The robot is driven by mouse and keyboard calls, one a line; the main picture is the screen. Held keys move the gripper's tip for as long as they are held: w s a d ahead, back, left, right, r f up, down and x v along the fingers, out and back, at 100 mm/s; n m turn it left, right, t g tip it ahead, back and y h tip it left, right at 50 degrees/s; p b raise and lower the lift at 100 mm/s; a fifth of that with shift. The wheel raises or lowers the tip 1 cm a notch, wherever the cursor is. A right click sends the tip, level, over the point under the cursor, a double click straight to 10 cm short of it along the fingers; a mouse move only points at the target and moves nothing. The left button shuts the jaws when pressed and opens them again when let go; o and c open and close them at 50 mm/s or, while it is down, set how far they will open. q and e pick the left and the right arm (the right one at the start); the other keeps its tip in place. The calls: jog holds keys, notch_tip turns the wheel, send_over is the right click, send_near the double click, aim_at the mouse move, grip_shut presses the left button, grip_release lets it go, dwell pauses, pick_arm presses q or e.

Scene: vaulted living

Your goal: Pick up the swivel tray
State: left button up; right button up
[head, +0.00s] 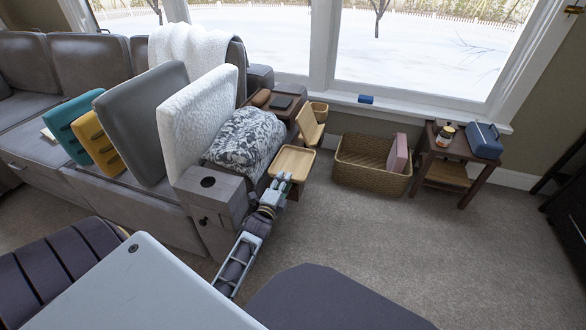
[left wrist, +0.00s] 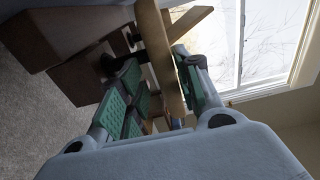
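The swivel tray (head: 294,160) is a light wooden square tray with a raised rim, beside the sofa's arm at the centre of the head view. My left gripper (head: 282,183) is at the tray's near edge. In the left wrist view the tray shows edge-on as a pale wooden strip (left wrist: 161,52). It lies between the green-padded fingers of my left gripper (left wrist: 166,85), which are apart, one on each side; contact with the tray is not clear. My right gripper is not in view.
The grey sofa arm (head: 207,190) stands close left of my left arm. A wicker basket (head: 372,178) and a side table (head: 455,146) stand to the right. The carpet in front of them is clear.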

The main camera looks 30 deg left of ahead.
aim_at(290, 170)
pick_arm(q)
jog(key=shift+w+a, duration=0.1)
jog(key=shift+w, duration=0.25)
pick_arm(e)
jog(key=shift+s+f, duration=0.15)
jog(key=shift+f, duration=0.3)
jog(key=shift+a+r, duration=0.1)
pick_arm(q)
jog(key=shift+w+a, duration=0.1)
jog(key=shift+w, duration=0.4)
jog(key=shift+b+x, duration=0.6)
jog(key=shift+x, duration=0.4)
jog(key=shift+b+x, duration=0.4)
jog(key=shift+x, duration=0.85)
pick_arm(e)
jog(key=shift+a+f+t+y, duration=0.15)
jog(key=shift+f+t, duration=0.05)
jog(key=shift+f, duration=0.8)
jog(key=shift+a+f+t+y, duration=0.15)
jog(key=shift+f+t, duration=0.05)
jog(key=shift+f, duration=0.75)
pick_arm(q)
jog(key=shift+c, duration=0.4)
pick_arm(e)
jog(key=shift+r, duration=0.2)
